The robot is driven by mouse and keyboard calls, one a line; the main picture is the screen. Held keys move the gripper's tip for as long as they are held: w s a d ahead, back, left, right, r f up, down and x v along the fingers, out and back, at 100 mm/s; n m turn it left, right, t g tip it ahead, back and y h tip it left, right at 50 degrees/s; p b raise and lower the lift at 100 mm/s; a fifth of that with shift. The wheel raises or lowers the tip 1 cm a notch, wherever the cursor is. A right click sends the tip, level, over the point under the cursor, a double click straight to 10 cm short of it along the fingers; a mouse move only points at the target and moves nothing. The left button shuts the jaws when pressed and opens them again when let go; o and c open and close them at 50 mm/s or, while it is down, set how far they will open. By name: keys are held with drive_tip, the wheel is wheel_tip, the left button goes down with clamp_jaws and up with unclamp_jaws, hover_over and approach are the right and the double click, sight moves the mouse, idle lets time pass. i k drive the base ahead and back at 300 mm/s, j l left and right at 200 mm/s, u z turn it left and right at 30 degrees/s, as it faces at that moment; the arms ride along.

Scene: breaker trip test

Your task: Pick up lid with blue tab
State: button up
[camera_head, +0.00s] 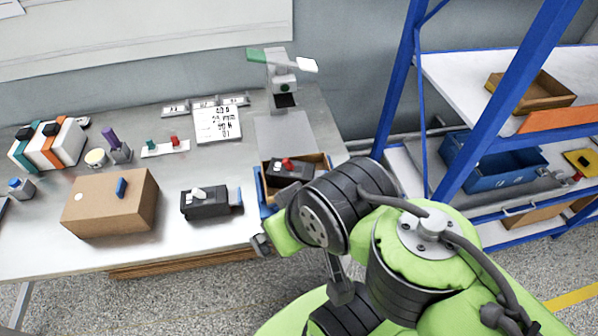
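A brown cardboard box (105,215) stands at the front left of the metal table. Its flat lid (98,190) lies on top, with an upright blue tab (121,187) right of centre and a white round spot near the left side. My green and black arm reaches in from the lower right, over the table's front right edge. Only a small grey part of what seems to be my gripper (260,245) shows at the table's front edge, right of the box and apart from it. My arm hides the rest, so its fingers cannot be made out.
A black device with a white switch (205,202) sits right of the box. A small open box (259,183) holds another black device with a red switch (288,171). Several small items stand behind the box. A blue-framed shelf (480,140) rises at the right.

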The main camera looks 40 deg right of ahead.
sight(121, 203)
drive_tip(key=z, duration=0.75)
drive_tip(key=u, duration=1.55)
